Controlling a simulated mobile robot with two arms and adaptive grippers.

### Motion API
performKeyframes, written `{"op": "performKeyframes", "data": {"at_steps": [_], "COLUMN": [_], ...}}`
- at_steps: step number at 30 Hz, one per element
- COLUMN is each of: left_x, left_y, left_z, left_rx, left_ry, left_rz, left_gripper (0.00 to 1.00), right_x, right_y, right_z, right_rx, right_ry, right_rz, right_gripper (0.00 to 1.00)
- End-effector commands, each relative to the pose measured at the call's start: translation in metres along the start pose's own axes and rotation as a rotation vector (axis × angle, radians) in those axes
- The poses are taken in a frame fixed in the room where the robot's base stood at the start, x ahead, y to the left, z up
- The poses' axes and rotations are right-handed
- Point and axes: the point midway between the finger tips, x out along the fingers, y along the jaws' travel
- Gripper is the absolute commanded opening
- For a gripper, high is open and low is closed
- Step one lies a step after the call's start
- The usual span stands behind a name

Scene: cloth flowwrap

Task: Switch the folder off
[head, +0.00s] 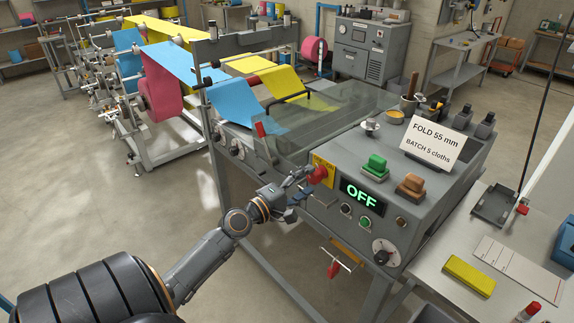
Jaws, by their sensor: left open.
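The folder (450,181) is a grey machine, and its front display (361,195) reads "OFF" in green letters. A red knob (318,175) sits in front of a yellow plate (323,163) left of the display. My left gripper (306,183) is open, with its fingertips right at the red knob; I cannot tell if they touch it. A green block-shaped control (376,164) and an orange-brown one (411,183) stand on the folder's top. A dial (385,251) is lower on the front. My right gripper is out of view.
A card (435,143) reads "FOLD 55 mm, BATCH 5 cloths". Blue cloth (245,99) and yellow cloth (290,84) run under a clear cover (325,112). A side table at right holds a yellow block (469,275) and a grey tray (493,205). Floor at left is clear.

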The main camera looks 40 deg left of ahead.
Motion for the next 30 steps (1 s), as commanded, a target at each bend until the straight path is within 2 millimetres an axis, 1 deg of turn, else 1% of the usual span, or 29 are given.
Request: {"op": "performKeyframes", "data": {"at_steps": [1, 6, 9, 12, 15, 18, 30], "left_x": [-0.012, -0.048, -0.066, -0.078, -0.086, -0.088, -0.088], "left_y": [-0.002, -0.002, -0.001, -0.001, -0.001, 0.0, 0.0], "left_z": [0.0, 0.0, 0.0, 0.0, 0.0, 0.0, 0.0], "left_rx": [-0.002, -0.005, -0.004, -0.005, -0.003, -0.002, -0.002], "left_ry": [0.0, 0.003, 0.003, 0.003, 0.002, 0.001, 0.0], "left_rz": [-0.004, -0.003, -0.002, -0.001, 0.0, 0.001, 0.0], "left_gripper": [0.59, 0.59, 0.59, 0.59, 0.59, 0.59, 0.59], "right_x": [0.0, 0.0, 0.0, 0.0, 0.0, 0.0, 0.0], "right_y": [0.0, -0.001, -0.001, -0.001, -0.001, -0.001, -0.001], "right_z": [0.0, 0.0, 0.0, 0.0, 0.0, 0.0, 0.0], "right_rx": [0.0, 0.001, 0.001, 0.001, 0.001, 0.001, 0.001], "right_ry": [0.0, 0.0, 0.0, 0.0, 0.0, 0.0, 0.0], "right_rz": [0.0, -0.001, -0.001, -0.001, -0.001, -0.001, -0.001], "right_gripper": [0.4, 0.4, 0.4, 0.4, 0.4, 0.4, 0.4]}}
